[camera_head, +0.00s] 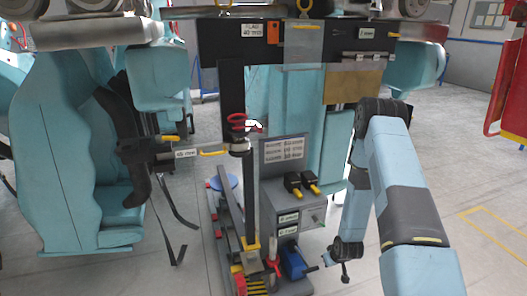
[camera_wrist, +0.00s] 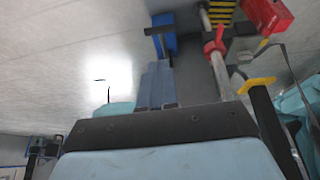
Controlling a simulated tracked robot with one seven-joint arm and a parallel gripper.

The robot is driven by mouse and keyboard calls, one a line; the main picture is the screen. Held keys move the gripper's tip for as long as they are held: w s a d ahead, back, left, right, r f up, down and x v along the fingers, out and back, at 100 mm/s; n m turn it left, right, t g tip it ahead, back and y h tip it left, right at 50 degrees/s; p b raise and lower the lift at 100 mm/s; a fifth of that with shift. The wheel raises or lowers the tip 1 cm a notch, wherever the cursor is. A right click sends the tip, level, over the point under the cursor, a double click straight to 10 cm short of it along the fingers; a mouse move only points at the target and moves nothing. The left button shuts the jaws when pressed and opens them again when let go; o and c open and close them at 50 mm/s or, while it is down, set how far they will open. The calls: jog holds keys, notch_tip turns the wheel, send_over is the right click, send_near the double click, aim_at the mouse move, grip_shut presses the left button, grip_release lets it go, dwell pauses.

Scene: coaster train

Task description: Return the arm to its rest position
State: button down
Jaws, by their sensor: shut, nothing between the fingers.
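My arm comes in from the lower right of the head view, rises to a dark elbow and bends down again. Its forearm hangs to a dark wrist. My gripper (camera_head: 344,270) is small and dark at the lower end, right of the toolbox stand. It looks shut and holds nothing. Its fingers are too small to make out clearly. In the wrist view a pale blue panel with a dark edge fills the bottom; I cannot tell the fingers there.
A grey stand (camera_head: 307,215) with a blue vice (camera_head: 293,262) is close left of my gripper. The vice also shows in the wrist view (camera_wrist: 164,33). Teal coaster seats (camera_head: 60,150) hang at left. A red frame (camera_head: 508,85) stands far right. Grey floor (camera_head: 440,160) is open at right.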

jog(key=w+r+h, duration=0.1)
jog(key=w+r, duration=0.1)
jog(key=r, duration=0.9)
jog(key=w+r, duration=0.3)
jog(key=r, duration=0.8)
jog(key=s+r+m, duration=0.1)
jog(key=s+r, duration=0.1)
jog(key=r, duration=0.7)
jog(key=s+r, duration=0.3)
jog(key=r, duration=0.6)
jog(key=s+a+r+m, duration=0.1)
jog(key=s+r, duration=1)
jog(key=s, duration=0.2)
jog(key=s+a+r+m, duration=0.1)
jog(key=s+a+r, duration=0.1)
jog(key=s+r, duration=0.9)
jog(key=s, duration=0.3)
jog(key=shift+s+t, duration=0.25)
jog(key=shift+t, duration=0.15)
